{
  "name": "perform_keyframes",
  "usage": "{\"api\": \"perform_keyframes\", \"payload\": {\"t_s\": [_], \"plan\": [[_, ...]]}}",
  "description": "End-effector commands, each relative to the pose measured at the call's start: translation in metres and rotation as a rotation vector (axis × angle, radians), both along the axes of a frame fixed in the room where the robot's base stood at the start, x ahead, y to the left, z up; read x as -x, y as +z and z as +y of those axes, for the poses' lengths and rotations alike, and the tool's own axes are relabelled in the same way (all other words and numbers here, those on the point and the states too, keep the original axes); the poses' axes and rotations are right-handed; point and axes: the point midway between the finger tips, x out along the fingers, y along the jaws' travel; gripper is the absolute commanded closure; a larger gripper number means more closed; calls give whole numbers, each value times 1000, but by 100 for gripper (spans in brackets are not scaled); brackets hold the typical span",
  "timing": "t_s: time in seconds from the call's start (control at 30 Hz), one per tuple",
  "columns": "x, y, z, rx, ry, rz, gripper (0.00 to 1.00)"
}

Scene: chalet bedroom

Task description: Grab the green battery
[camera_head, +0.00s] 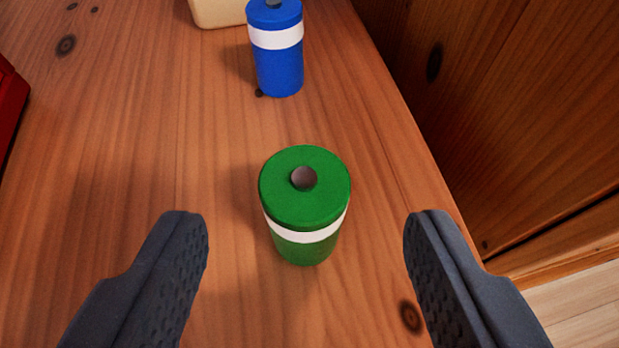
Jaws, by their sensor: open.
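The green battery (304,205) stands upright on the wooden surface. It is a green cylinder with a white band and a grey knob on its top. My gripper (305,222) is open, with one dark grey finger on each side of the battery. There is a gap between each finger and the battery, and nothing is held. How far the fingertips are above the surface is hard to tell.
A blue battery (277,65) with a white band stands behind the green one. A cream object (217,12) is at the top edge. A red object (8,105) is at the far left. The wooden surface (130,130) ends on the right beside wood panelling (510,110).

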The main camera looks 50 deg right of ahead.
Motion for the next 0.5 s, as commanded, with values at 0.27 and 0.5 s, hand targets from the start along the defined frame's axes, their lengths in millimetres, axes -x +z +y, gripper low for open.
{"api": "perform_keyframes", "payload": {"t_s": [0.27,0.5], "plan": [[-19,-18,-20,-2,-2,-4,45],[-31,-25,-32,0,0,-3,45]]}}
